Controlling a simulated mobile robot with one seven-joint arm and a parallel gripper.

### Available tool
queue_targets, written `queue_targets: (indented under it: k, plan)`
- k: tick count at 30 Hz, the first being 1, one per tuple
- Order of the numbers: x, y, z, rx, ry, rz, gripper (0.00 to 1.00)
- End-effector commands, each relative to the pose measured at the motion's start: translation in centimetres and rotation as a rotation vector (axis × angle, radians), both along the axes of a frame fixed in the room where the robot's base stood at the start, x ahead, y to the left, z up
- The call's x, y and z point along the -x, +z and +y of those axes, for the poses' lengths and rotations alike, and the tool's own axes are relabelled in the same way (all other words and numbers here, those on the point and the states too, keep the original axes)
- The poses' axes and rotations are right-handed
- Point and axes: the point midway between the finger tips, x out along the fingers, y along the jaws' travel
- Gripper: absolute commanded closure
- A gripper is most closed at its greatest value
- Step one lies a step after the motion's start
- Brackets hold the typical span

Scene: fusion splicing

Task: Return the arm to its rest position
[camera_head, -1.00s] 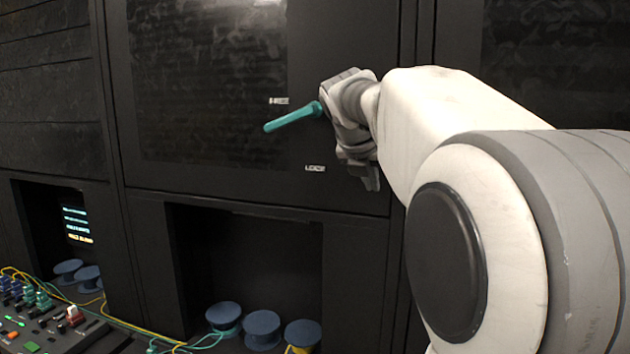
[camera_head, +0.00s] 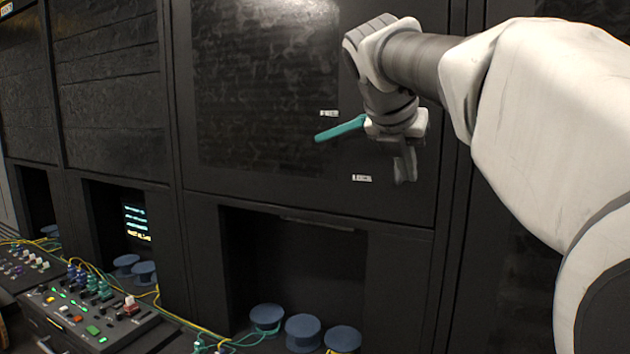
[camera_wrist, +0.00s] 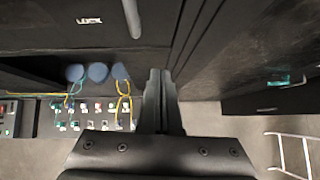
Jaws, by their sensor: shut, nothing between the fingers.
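My gripper (camera_head: 404,172) hangs from my raised arm in front of the dark cabinet panel (camera_head: 260,90) in the head view. It points down, with its fingers together and nothing between them. In the wrist view my gripper (camera_wrist: 160,80) also shows shut, above the floor and the cabinet base. A teal handle (camera_head: 341,129) sticks out from the panel just left of my gripper. In the head view part of the handle is hidden behind my wrist, and I cannot tell the exact gap between them.
Blue spools (camera_head: 303,328) stand below the panel by a dark recess (camera_head: 290,255). A console with colored buttons (camera_head: 100,315) and yellow and green cables lies at lower left. A small lit screen (camera_head: 137,221) sits in another recess. The wrist view shows a pale metal frame (camera_wrist: 283,150) on the floor.

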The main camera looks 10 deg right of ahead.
Motion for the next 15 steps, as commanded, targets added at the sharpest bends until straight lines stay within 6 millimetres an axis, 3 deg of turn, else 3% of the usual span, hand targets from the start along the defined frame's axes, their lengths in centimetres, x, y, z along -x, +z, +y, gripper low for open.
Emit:
queue_targets:
  k: [5, 15]
  plan:
    - [1.2, -0.7, 0.7, -0.076, -0.059, -0.042, 1.00]
    - [6.8, -7.5, 4.3, -0.562, -0.492, -0.265, 1.00]
